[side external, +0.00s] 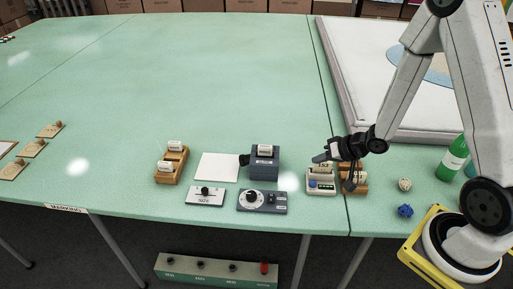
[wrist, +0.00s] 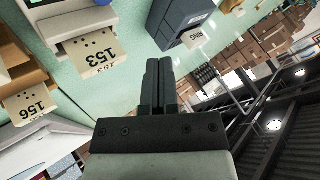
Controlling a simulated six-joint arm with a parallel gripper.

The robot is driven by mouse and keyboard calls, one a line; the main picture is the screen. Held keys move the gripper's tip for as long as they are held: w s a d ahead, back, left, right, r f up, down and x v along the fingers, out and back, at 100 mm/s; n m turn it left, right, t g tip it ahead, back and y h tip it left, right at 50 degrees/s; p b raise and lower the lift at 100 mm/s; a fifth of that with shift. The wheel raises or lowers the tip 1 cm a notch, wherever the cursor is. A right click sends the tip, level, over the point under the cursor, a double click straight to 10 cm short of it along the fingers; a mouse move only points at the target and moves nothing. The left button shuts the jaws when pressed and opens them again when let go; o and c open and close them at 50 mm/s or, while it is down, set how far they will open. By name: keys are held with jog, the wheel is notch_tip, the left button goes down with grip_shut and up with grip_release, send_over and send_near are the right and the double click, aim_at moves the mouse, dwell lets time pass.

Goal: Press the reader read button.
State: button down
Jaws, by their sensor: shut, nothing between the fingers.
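The reader appears to be the small white device (side external: 321,174) with a green panel near the table's front edge. A card marked 153 (wrist: 97,57) sticks out of the white device in the wrist view, where part of a green screen (wrist: 37,3) shows at the top left. The read button is too small to make out for certain. My gripper (side external: 319,158) is shut and empty, pointing left just above and behind the device. In the wrist view its closed fingers (wrist: 158,82) do not visibly touch anything.
A wooden rack (side external: 361,187) with tags stands close right of the device. A dark blue-grey box (side external: 265,163) and a dial unit (side external: 262,201) stand to its left. A white sheet (side external: 217,167) and another wooden rack (side external: 171,167) lie further left. The table behind is clear.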

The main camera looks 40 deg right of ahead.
aim_at(315, 184)
jog(key=shift+f, duration=3.3)
jog(key=shift+f, duration=0.85)
dwell(0.7)
jog(key=shift+r, duration=0.85)
jog(key=shift+r, duration=0.1)
jog(key=shift+r, duration=2.45)
jog(key=shift+r, duration=0.1)
